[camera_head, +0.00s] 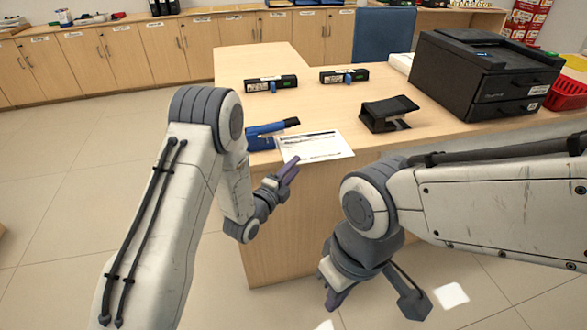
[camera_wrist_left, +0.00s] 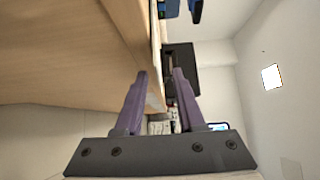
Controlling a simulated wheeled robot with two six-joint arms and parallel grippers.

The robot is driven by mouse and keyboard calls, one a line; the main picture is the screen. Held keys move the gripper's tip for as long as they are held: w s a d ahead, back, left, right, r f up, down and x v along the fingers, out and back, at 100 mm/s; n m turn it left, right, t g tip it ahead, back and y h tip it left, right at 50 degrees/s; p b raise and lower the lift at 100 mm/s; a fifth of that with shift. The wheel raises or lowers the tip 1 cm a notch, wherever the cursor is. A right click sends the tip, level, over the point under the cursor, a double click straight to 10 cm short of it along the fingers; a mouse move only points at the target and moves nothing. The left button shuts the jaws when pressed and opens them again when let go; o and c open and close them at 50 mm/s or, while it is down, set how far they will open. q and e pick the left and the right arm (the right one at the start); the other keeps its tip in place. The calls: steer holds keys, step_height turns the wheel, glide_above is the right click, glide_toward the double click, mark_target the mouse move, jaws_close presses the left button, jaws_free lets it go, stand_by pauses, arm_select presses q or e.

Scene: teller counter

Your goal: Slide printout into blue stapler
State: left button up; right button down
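The printout (camera_head: 318,149), a white sheet with dark lines, lies at the counter's front edge, its near side reaching past the edge. The blue stapler (camera_head: 262,138) stands just left of it; whether the sheet is between its jaws I cannot tell. Blue parts of the stapler (camera_wrist_left: 170,8) show at the top of the left wrist view. My left gripper (camera_head: 291,168) is at the sheet's near left corner. In the left wrist view its purple fingers (camera_wrist_left: 160,75) are apart, near the counter edge, with no clear grip. My right gripper (camera_head: 332,288) hangs low before the counter; its finger gap is unclear.
A black hole punch (camera_head: 388,113) stands right of the printout. Two dark stamp-like devices (camera_head: 271,84) (camera_head: 344,76) stand farther back. A black printer (camera_head: 484,75) and red basket (camera_head: 567,93) are at the right. The wooden counter (camera_head: 230,65) is clear at its far left.

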arm_select(q)
steer(key=v, duration=1)
steer(key=s+d+n+g+y, duration=0.4)
steer(key=s+d+n+g, duration=0.15)
steer(key=n+g, duration=0.2)
steer(key=s+r+n+g+y, duration=0.1)
steer(key=s+r+n+g, duration=0.2)
steer(key=s, duration=0.5)
steer(key=s+a+r+n+g+y, duration=0.1)
steer(key=s+r+n+g, duration=0.15)
steer(key=s, duration=0.55)
steer(key=s+r+n+g+y, duration=0.1)
steer(key=s+r+n+g, duration=0.15)
steer(key=s, duration=0.55)
step_height(320, 180, up, 19)
steer(key=p, duration=1.8)
steer(key=shift+a+n+p, duration=0.2)
steer(key=shift+n+p, duration=0.15)
